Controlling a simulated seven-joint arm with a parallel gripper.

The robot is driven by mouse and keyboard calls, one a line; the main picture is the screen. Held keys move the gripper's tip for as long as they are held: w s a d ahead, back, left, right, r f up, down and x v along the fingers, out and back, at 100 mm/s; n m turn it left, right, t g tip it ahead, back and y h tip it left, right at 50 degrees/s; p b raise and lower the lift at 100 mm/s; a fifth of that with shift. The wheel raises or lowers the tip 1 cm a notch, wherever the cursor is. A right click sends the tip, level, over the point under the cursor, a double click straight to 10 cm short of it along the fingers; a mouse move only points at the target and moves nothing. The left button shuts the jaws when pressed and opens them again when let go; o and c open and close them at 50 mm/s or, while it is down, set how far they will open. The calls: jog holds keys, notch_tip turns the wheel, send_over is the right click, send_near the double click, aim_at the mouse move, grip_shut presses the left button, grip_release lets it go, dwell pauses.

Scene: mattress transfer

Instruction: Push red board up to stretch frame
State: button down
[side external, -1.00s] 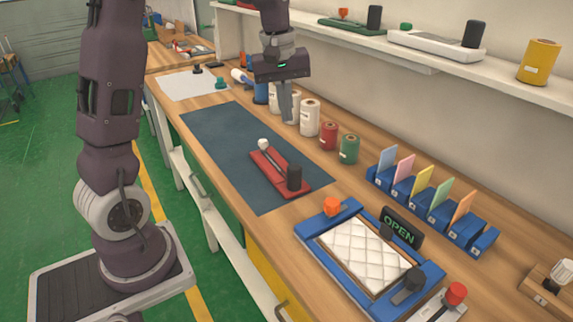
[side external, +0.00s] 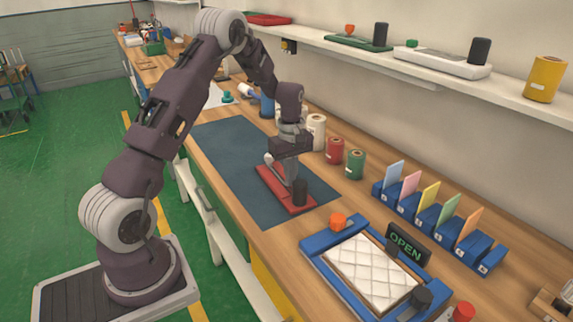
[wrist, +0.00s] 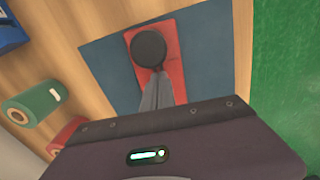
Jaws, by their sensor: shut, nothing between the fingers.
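The red board (side external: 268,180) lies on the dark blue mat (side external: 225,140), with a black upright knob (side external: 300,192) at its near end. My gripper (side external: 291,181) is shut and empty, pointing down over the board, with its fingers close beside the knob. In the wrist view the fingers (wrist: 160,84) are together, just below the knob (wrist: 148,49) in the picture and over the red board (wrist: 173,42). Whether they touch the knob or board I cannot tell. A blue frame (side external: 318,243) holding a white quilted pad (side external: 370,270) sits nearer on the bench, apart from the board.
An "OPEN" sign (side external: 407,247) stands at the blue frame's side. Red (side external: 335,150) and green (side external: 355,164) spools stand right of my gripper. A blue rack (side external: 425,218) with several coloured cards is farther right. Bare wood lies between mat and frame.

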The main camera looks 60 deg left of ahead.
jog(key=shift+d, duration=0.7)
jog(key=d, duration=0.7)
jog(key=s+d, duration=0.1)
jog(key=d, duration=0.2)
jog(key=shift+d, duration=0.15)
